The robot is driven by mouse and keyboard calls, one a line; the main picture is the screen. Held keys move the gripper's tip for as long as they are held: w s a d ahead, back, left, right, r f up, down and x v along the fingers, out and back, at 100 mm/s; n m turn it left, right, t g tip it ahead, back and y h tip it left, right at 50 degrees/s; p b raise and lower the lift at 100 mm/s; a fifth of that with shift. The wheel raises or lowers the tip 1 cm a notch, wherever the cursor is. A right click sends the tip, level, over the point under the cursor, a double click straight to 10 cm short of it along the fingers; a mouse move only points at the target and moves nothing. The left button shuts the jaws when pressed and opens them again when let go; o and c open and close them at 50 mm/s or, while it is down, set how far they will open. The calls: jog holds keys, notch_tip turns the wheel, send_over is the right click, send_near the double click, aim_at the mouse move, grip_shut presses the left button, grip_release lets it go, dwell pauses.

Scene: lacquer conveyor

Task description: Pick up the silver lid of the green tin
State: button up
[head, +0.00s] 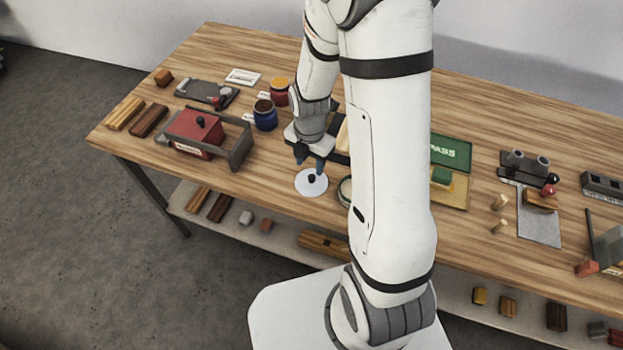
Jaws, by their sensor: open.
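A pale silver, flat round lid with a dark knob (311,187) lies on the wooden table near its front edge. A round container with a greenish side (345,191), likely the green tin, stands just right of it, and my arm hides much of it. My gripper (310,166) points down with its fingers apart, just above and behind the lid's knob. I cannot tell whether a finger touches the knob. Nothing shows between the fingers.
A red box in a grey frame (197,134), a blue jar (265,115) and a red jar with an orange top (279,91) stand to the left. A green PASS mat (451,151) lies to the right. My arm hides the table's middle.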

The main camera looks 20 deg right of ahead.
aim_at(311, 177)
jog(key=f, duration=0.1)
jog(key=f+p, duration=0.1)
jog(key=f, duration=0.3)
jog(key=shift+w+d+p, duration=0.2)
jog(key=shift+d+p, duration=0.1)
jog(key=shift+f, duration=0.75)
jog(key=shift+c, duration=0.5)
grip_shut()
